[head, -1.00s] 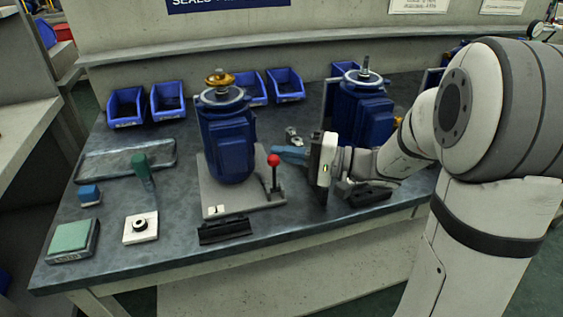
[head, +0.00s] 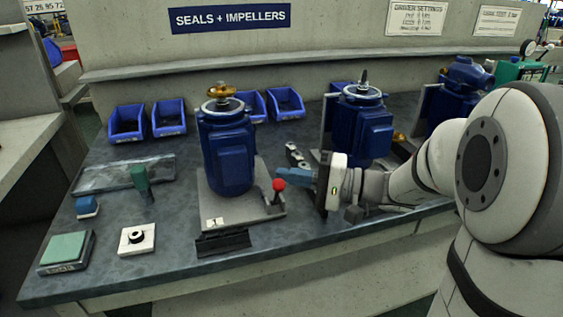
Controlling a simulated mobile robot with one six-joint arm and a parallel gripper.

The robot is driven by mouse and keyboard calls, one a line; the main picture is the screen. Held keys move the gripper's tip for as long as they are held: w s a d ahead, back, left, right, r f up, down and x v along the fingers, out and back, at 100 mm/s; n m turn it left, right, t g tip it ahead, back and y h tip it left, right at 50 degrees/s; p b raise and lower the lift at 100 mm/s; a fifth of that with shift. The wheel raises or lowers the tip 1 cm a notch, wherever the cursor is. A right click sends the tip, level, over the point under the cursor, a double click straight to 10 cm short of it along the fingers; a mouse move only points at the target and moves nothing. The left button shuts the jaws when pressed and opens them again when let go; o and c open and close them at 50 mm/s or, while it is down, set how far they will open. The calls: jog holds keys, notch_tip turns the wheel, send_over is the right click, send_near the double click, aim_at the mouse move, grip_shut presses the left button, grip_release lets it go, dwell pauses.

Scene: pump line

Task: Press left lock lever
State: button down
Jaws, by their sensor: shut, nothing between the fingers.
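The left lock lever, with a red ball knob (head: 279,184), stands at the right side of the grey base plate (head: 238,210) under the left blue pump (head: 227,155). Its knob sits low, and the short stem below is partly hard to make out. My gripper (head: 284,172) reaches in from the right with its blue fingers shut and empty. The fingertips are right at the knob, just above and to its right; I cannot tell whether they touch it.
Another blue pump (head: 363,125) stands behind my wrist. Blue bins (head: 126,122) line the back of the bench. A green-handled tool (head: 141,178), a white block (head: 137,239) and a green pad (head: 66,250) lie at the left. A black bracket (head: 222,243) is at the front edge.

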jog(key=shift+s, duration=0.1)
jog(key=p+v, duration=0.1)
jog(key=v, duration=0.6)
jog(key=shift+d, duration=0.4)
